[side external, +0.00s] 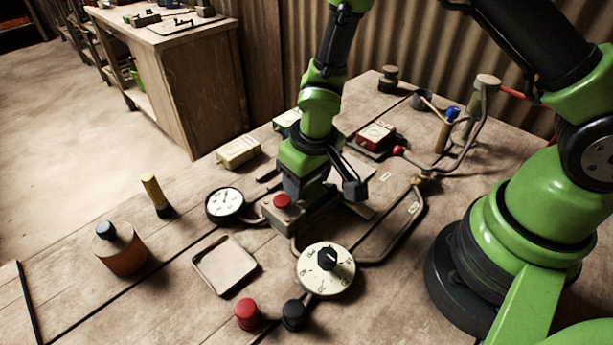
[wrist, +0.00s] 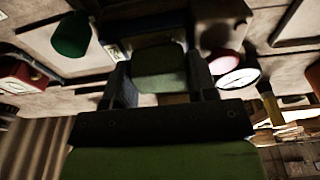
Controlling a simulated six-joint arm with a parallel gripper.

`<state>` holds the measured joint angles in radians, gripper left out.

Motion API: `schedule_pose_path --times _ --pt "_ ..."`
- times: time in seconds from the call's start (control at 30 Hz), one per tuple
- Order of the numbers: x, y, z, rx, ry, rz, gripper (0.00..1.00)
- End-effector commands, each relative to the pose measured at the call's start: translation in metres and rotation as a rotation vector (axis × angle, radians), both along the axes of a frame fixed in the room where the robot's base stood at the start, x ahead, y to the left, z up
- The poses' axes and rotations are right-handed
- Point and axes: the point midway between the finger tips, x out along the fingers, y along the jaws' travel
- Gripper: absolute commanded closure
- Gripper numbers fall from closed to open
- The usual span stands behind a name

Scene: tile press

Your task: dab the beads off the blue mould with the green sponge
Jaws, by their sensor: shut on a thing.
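My gripper (side external: 305,190) points down over the middle of the bench, just behind a box with a red button. In the wrist view, its two fingers (wrist: 160,85) are shut on a dark green block, which I take to be the green sponge (wrist: 158,68). The sponge is hidden by the gripper in the side view. Whether the sponge touches anything cannot be told.
Near my gripper are the red-button box (side external: 283,212), a gauge (side external: 225,204), a dial (side external: 326,268) and a bent pipe (side external: 405,230).

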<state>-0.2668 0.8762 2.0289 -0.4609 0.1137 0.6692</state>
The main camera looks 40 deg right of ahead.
Motion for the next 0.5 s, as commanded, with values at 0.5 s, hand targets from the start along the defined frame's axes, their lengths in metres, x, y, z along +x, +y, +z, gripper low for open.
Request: schedule_pose_path --times 0.5 --pt "0.001 0.0 0.037 0.0 -0.003 -0.002 0.67"
